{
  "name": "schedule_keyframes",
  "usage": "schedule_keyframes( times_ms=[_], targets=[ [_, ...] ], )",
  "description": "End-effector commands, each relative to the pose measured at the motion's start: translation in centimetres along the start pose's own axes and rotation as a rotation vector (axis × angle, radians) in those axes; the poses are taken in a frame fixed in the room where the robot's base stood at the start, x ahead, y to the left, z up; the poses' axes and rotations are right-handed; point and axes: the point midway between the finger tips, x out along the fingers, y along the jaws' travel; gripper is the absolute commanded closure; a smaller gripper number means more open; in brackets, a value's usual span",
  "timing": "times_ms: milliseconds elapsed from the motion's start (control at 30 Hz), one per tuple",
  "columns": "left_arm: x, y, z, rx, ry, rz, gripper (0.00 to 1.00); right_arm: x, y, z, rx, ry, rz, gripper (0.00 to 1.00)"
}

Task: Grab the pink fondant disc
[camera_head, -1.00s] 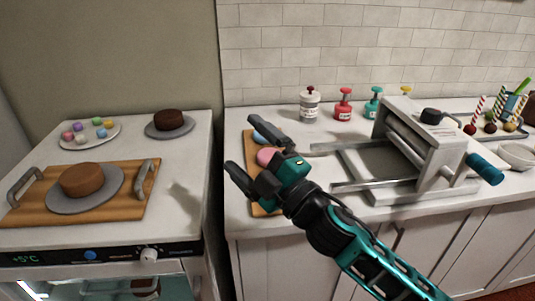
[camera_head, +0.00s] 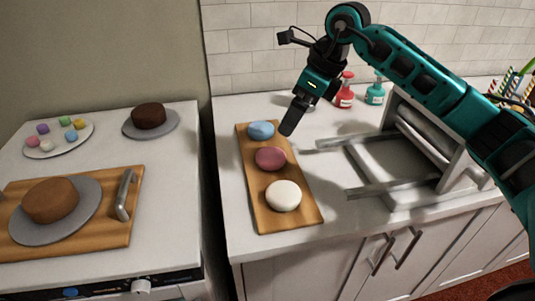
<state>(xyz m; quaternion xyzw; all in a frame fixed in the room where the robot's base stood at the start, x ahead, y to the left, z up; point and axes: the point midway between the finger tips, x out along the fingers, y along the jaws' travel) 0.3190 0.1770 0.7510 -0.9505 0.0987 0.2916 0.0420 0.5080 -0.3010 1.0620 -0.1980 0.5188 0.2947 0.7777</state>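The pink fondant disc (camera_head: 269,159) lies on a long wooden board (camera_head: 306,209), between a blue disc (camera_head: 260,130) and a white disc (camera_head: 284,196). My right gripper (camera_head: 290,128) points down just above and behind the pink disc, slightly to its right. I see its fingers edge-on, so the gap between them is hidden. Nothing shows held in it. The pink disc is in full view and apart from the fingers. My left gripper is not in view.
A sheeter-like machine with metal rails (camera_head: 370,192) stands to the right of the board. Red and teal bottles (camera_head: 375,92) stand at the wall. On the left, cakes and a plate of coloured balls (camera_head: 45,150) rest on a separate unit, across a gap.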

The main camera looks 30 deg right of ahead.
Motion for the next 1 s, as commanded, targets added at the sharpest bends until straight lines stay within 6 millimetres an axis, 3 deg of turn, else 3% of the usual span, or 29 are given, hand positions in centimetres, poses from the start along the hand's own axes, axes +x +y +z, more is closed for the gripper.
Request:
schedule_keyframes(
  times_ms=[300, 633, 900, 1000],
  targets=[
    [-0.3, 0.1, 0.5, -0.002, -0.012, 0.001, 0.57, 5.7, 0.2, -0.1, 0.0, 0.005, 0.005, 0.0],
    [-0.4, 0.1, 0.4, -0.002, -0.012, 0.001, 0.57, 8.2, 0.3, -0.2, -0.001, 0.003, 0.004, 0.0],
    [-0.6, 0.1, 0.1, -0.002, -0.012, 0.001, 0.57, 12.0, 0.7, -0.4, 0.0, 0.002, 0.005, 0.0],
    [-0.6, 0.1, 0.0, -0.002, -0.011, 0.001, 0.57, 12.4, 0.7, -0.3, -0.001, 0.001, 0.004, 0.0]
  ],
)
